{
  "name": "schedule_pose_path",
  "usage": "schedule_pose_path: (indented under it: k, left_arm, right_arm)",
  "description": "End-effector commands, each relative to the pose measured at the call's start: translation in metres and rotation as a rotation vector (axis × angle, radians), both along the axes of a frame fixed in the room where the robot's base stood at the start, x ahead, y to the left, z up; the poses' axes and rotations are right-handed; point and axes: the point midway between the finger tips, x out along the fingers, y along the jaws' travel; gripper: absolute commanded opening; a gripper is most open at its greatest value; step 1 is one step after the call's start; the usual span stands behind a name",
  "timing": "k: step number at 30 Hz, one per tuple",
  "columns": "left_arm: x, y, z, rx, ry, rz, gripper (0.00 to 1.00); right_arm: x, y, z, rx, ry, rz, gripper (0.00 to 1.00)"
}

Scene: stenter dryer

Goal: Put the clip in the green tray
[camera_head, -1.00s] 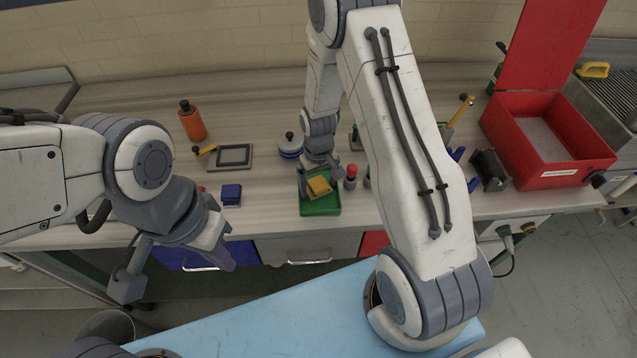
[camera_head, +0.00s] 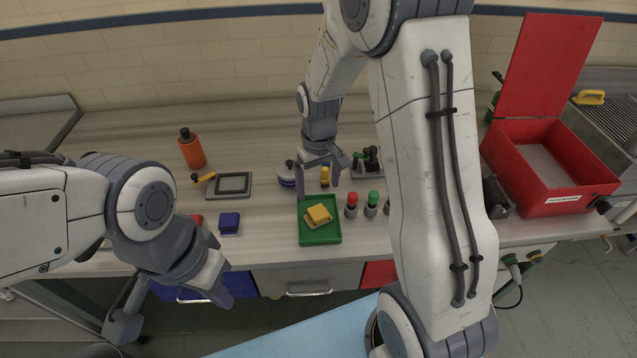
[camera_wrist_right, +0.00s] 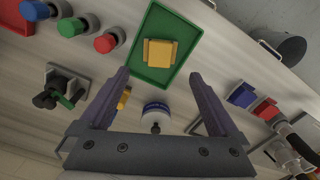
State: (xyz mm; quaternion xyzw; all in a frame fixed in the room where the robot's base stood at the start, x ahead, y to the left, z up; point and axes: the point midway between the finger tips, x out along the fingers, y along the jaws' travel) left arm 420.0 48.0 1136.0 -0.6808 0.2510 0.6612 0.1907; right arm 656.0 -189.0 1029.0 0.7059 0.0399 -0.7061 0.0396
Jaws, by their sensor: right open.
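A yellow clip (camera_head: 319,214) lies in the green tray (camera_head: 321,235) on the bench. In the right wrist view the clip (camera_wrist_right: 160,54) rests on the floor of the tray (camera_wrist_right: 186,36), clear of its rims. My right gripper (camera_head: 318,187) is open and empty, above the bench just behind the tray. In the right wrist view its fingers (camera_wrist_right: 158,75) stand apart, with the clip beyond the fingertips. My left gripper (camera_head: 172,308) is open and empty, in front of the bench at left.
Red, green and blue-topped cylinders (camera_head: 372,204) stand right of the tray. A small yellow item (camera_head: 325,176) and a blue-white round container (camera_head: 287,175) are near the right gripper. A blue block (camera_head: 229,223) lies left. An open red box (camera_head: 550,165) stands at right.

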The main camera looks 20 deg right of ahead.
Motion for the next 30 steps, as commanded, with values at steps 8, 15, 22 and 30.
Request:
schedule_pose_path:
  k: [8, 15, 22, 30]
  left_arm:
    - [0.000, 0.000, -0.002, 0.000, 0.000, 0.000, 0.00]
    - [0.000, 0.000, -0.002, 0.000, 0.000, 0.000, 0.00]
    - [0.000, 0.000, -0.002, 0.000, 0.000, 0.000, 0.00]
    - [0.000, 0.000, -0.002, 0.000, 0.000, 0.000, 0.00]
  right_arm:
    - [-0.030, 0.048, 0.042, 0.012, -0.017, 0.098, 0.97]
    - [-0.150, 0.130, 0.094, 0.054, -0.030, 0.358, 0.97]
    - [-0.227, 0.141, 0.106, 0.083, -0.025, 0.508, 0.97]
    - [-0.237, 0.141, 0.106, 0.087, -0.023, 0.524, 0.97]
